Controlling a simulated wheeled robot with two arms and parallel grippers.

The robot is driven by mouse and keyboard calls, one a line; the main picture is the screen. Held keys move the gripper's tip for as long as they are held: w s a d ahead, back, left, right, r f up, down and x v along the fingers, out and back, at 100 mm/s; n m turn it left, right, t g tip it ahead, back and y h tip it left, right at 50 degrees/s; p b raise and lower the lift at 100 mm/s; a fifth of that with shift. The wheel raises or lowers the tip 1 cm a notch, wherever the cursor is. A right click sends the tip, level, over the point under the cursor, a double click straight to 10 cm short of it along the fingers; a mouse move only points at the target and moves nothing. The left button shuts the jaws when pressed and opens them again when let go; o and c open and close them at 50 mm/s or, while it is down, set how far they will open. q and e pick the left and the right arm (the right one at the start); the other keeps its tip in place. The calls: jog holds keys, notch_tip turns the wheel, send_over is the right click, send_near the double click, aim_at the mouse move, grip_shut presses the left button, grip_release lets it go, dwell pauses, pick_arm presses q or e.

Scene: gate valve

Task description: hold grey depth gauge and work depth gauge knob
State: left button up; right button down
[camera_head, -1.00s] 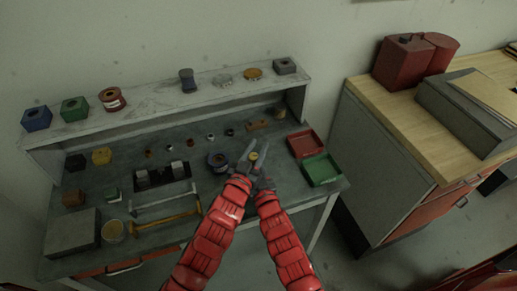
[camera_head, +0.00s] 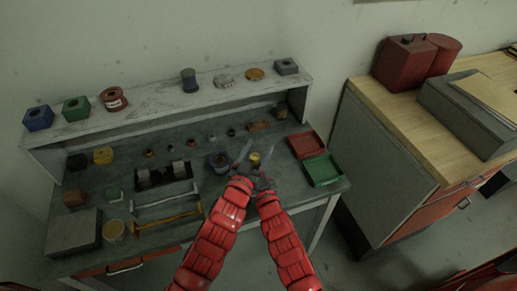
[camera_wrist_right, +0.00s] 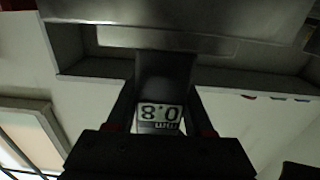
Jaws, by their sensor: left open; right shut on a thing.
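In the right wrist view the grey depth gauge (camera_wrist_right: 165,75) is a dark grey upright body between my right gripper's fingers (camera_wrist_right: 160,125). Its small lit display (camera_wrist_right: 159,114) shows digits and mm upside down. My right gripper is shut on the gauge. In the head view my right gripper (camera_head: 267,169) is beside my left gripper (camera_head: 242,166) over the bench's front right part. The left gripper is open. A small yellow round thing (camera_head: 254,158) shows between them; I cannot tell whether it is the gauge's knob. The gauge itself is too small and dark to make out there.
A red tray (camera_head: 306,144) and a green tray (camera_head: 323,170) stand right of my grippers. A dark roll (camera_head: 219,162) is close on the left. Several small parts, a grey block (camera_head: 73,232) and a raised shelf (camera_head: 165,108) occupy the bench.

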aim_at(255, 158)
pick_arm(q)
jog(key=v, duration=1.1)
jog(key=shift+s+a, duration=0.2)
jog(key=shift+s, duration=0.1)
jog(key=x, duration=0.9)
jog(key=shift+f, duration=0.15)
dwell(0.4)
grip_shut()
